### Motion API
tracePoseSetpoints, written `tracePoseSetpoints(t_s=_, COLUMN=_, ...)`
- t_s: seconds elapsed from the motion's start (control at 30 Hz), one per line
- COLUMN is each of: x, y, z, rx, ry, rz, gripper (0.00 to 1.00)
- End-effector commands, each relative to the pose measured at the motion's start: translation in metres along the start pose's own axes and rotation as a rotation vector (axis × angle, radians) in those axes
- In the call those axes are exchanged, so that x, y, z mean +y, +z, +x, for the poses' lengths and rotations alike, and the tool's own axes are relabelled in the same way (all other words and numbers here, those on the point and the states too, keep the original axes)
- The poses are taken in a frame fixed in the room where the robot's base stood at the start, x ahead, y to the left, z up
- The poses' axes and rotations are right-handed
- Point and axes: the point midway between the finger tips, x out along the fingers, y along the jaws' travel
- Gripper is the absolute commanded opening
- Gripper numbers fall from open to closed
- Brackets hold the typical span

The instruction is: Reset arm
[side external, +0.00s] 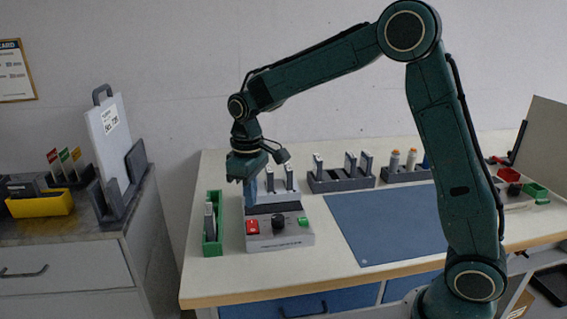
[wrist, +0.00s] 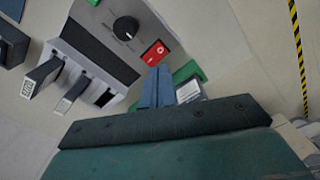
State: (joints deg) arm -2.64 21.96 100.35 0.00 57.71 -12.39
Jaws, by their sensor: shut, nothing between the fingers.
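My gripper (side external: 251,204) points down just behind and left of the grey control box (side external: 290,238), near its red switch (side external: 253,227). Its blue fingers are together with nothing between them. In the wrist view the shut fingers (wrist: 156,90) show close to the red switch (wrist: 155,52); I cannot tell if they touch the box. The box also has a black knob (side external: 278,221) and a green button (side external: 303,222).
A green tray (side external: 219,235) holding upright cartridges stands left of the box. Dark racks (side external: 341,184) with cartridges and bottles stand along the back. The blue mat (side external: 385,235) is clear. A side cabinet (side external: 60,262) with a yellow bin (side external: 40,204) stands left.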

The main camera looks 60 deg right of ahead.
Motion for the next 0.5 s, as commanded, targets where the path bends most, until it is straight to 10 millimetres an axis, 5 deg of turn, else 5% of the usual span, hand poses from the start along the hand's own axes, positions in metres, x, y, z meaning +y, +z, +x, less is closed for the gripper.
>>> tracePoseSetpoints(t_s=0.27, x=-0.001, y=0.007, z=-0.01, rx=0.017, ry=0.004, rz=0.008, gripper=0.0)
tracePoseSetpoints(t_s=0.5, x=-0.004, y=0.034, z=-0.039, rx=0.071, ry=0.015, rz=0.037, gripper=0.0)
